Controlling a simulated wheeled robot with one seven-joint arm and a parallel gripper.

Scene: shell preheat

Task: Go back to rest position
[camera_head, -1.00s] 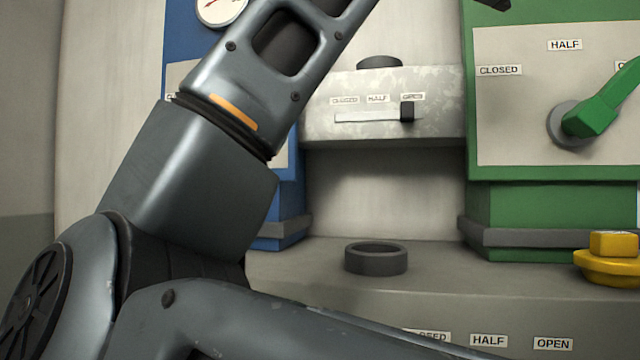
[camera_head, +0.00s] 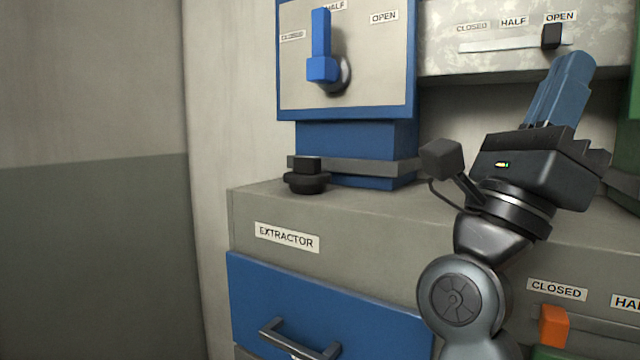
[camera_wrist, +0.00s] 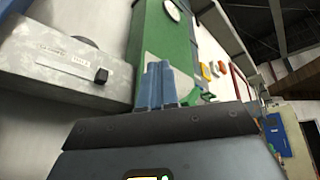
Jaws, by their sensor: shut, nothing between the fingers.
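My gripper (camera_head: 572,75) is at the right of the head view, pointing up in front of the recess under the pale slider panel. Its two blue-grey fingers are shut together with nothing between them. In the wrist view the shut fingers (camera_wrist: 160,85) point up, with the green cabinet (camera_wrist: 165,35) behind them. My gripper appears apart from the panels and holds nothing.
A blue cabinet (camera_head: 355,140) carries a blue lever (camera_head: 321,50) pointing up near HALF. The pale panel's black slider (camera_head: 552,36) sits at OPEN. Below are a black knob (camera_head: 306,175), a blue drawer (camera_head: 330,310) and an orange slider (camera_head: 553,325). The left wall side is clear.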

